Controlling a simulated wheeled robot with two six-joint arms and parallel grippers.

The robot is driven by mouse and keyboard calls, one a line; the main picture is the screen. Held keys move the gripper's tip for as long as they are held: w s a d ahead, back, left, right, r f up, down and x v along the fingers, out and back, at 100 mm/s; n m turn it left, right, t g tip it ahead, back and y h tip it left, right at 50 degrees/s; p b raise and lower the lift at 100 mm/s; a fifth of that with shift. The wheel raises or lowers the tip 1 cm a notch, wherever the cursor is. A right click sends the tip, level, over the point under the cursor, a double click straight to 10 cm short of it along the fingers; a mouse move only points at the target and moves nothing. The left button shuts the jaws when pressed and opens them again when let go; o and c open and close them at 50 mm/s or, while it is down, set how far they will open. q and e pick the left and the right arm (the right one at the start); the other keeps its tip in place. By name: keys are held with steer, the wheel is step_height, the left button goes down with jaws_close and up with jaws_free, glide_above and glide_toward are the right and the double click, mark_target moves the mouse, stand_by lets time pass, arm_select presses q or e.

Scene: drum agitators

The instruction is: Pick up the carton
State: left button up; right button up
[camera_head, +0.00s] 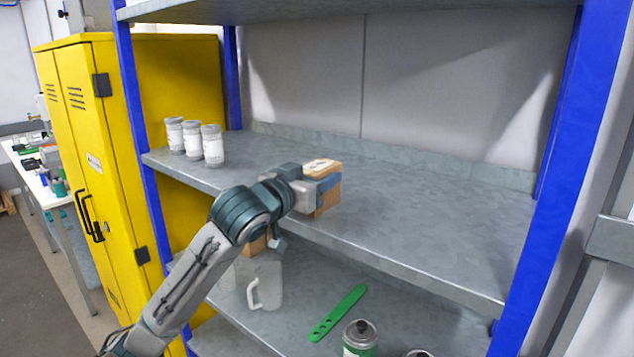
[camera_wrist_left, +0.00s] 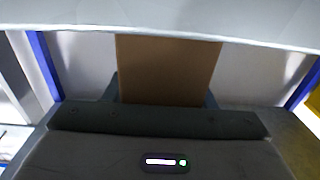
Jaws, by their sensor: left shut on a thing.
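The carton (camera_head: 325,166) is a small brown cardboard box at the front part of the middle shelf (camera_head: 420,225). My left gripper (camera_head: 318,188) is shut on it, with the fingers along its sides. In the left wrist view the carton (camera_wrist_left: 168,70) stands between the two fingers and fills the middle of the picture. Whether its base touches the shelf or hangs just above it, I cannot tell. My right gripper is in neither view.
Several white-grey jars (camera_head: 193,141) stand at the shelf's left end. Blue posts (camera_head: 568,170) flank the rack. The lower shelf holds a clear jug (camera_head: 266,283), a green strip tool (camera_head: 338,313) and a green can (camera_head: 360,340). A yellow cabinet (camera_head: 180,80) stands left. The middle shelf's right side is clear.

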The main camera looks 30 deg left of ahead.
mark_target(316, 167)
arm_select(q)
steer(key=shift+r, duration=0.2)
steer(key=shift+r+b, duration=0.55)
steer(key=shift+r, duration=0.3)
steer(key=shift+s+d+r+b, duration=0.1)
steer(key=shift+s+r+b, duration=0.25)
steer(key=shift+r+b, duration=0.25)
steer(key=s+d+b, duration=0.2)
steer(key=s+b, duration=0.3)
steer(key=s, duration=0.2)
steer(key=s+d+r+b, duration=0.1)
steer(key=s+d+b, duration=0.1)
steer(key=s+b, duration=0.3)
steer(key=shift+s+r, duration=0.3)
steer(key=shift+s, duration=1.1)
